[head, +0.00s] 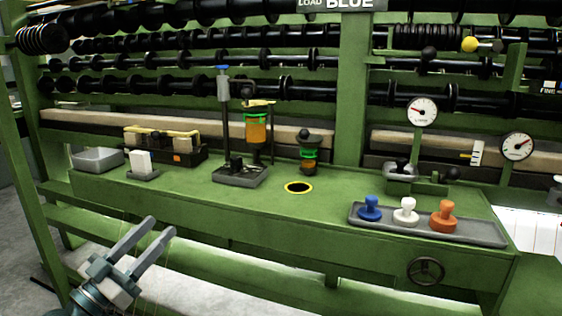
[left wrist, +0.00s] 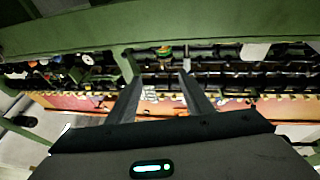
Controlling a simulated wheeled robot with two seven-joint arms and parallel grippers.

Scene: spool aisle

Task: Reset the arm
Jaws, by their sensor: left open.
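My left gripper (head: 147,240) is at the lower left of the head view, in front of the green bench (head: 240,207) and apart from it. Its two grey fingers are spread and nothing is between them. The fingers also show in the left wrist view (left wrist: 160,88), again with nothing held. My right gripper is not in either view.
On the bench stand a grey tray (head: 480,232) with blue, white and orange knobbed pieces, a stand with an orange container (head: 256,130), a yellow-rimmed hole (head: 298,187) and a grey bin (head: 97,159). A handwheel (head: 426,270) is on the front. Spool racks rise behind.

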